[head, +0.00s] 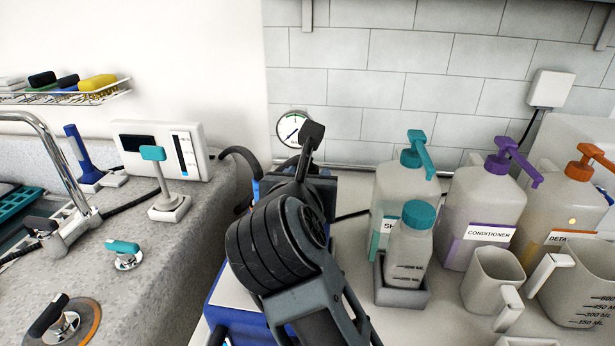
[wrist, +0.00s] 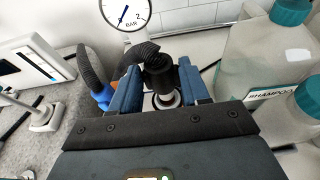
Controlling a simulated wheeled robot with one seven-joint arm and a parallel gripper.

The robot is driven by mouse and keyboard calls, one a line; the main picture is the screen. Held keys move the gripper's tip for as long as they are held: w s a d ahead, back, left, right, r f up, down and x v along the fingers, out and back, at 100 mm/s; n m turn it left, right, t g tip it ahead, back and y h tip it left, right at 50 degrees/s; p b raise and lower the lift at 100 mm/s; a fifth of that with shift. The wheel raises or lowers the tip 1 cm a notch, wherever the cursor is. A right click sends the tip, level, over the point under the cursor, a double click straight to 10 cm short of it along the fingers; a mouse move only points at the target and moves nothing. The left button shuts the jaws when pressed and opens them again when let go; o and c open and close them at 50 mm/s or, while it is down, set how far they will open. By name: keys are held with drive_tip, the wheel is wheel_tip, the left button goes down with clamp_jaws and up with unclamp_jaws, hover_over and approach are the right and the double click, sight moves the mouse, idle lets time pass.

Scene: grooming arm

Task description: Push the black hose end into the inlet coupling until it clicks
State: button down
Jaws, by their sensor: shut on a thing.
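In the wrist view, the two blue fingers of my gripper (wrist: 158,90) are shut on the black hose end (wrist: 158,72), one finger on each side. The ribbed hose bends away above it. A pale metallic ring (wrist: 167,100), which looks like the inlet coupling, shows just below the hose end between the fingers. I cannot tell whether the hose end touches it or is seated in it.
Left stand a white control box (head: 163,149) and a sink faucet (head: 62,165). A shampoo bottle (wrist: 262,60) is close on the right, with conditioner (head: 483,208) and jugs beyond. Another ribbed hose (wrist: 92,66) rises left of the fingers.

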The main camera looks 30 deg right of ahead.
drive_tip(key=shift+f+b, duration=0.6)
drive_tip(key=shift+f, duration=0.85)
drive_tip(key=shift+c, duration=2.4)
unclamp_jaws()
drive_tip(key=shift+s, duration=0.1)
drive_tip(key=v, duration=0.7)
drive_tip(key=shift+s+a+r+b, duration=0.1)
drive_tip(key=shift+s+a+b, duration=0.1)
drive_tip(key=shift+s+b, duration=0.1)
